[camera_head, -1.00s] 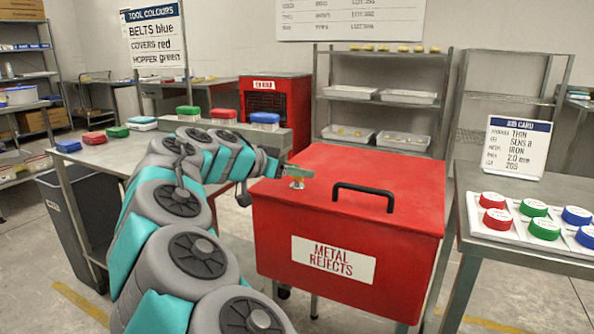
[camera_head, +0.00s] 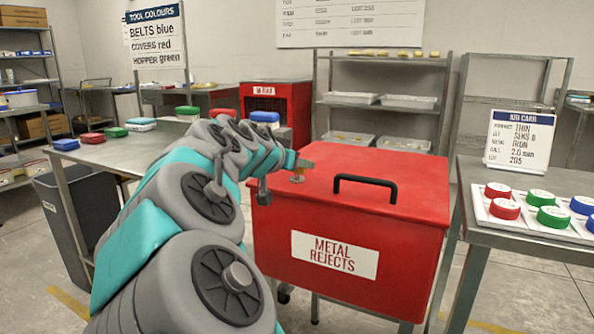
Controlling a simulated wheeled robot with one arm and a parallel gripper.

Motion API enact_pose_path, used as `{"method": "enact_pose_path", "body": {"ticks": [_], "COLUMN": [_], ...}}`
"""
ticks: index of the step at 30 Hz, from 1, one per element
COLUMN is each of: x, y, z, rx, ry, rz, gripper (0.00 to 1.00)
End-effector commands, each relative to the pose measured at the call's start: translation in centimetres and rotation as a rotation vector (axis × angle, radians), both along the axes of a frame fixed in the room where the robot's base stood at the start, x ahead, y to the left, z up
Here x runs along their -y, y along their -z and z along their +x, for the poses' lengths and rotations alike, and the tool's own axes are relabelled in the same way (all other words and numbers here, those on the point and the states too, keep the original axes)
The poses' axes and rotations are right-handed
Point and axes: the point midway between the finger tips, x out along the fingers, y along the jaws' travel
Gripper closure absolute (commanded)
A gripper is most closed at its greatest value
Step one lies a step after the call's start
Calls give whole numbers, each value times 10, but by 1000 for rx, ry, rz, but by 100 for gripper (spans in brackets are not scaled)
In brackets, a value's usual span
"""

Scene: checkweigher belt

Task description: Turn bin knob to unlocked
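The bin is a red box (camera_head: 420,222) with a white "METAL REJECTS" label and a black handle (camera_head: 365,183) on its closed lid. A small metal knob (camera_head: 297,178) stands at the lid's left side. My gripper (camera_head: 304,164) is at the knob, at the end of my grey and teal arm reaching in from the lower left. Its end looks small and is seen from behind, so I cannot tell whether the fingers are open or shut, or whether they touch the knob. The knob's lock marking is not readable.
A steel table (camera_head: 115,160) with coloured blocks stands at the left, with a dark waste bin (camera_head: 72,215) beside it. At the right, another table (camera_head: 500,233) holds a tray of red, green and blue round pieces (camera_head: 545,213) and a card (camera_head: 519,140). Shelves stand behind.

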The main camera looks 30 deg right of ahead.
Motion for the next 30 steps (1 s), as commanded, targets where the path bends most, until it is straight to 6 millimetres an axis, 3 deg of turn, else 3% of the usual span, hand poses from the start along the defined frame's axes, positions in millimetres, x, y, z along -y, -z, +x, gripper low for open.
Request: {"method": "enact_pose_path", "body": {"ticks": [12, 13, 21, 30], "x": [-1, -1, 0, -2], "y": [-1, -1, -1, -1], "z": [0, 0, 0, -1], "rx": [0, 0, 1, 1], "ry": [-29, -29, -28, -28], "rz": [-2, -2, -2, -2], "gripper": [100, 45, 18, 18]}}
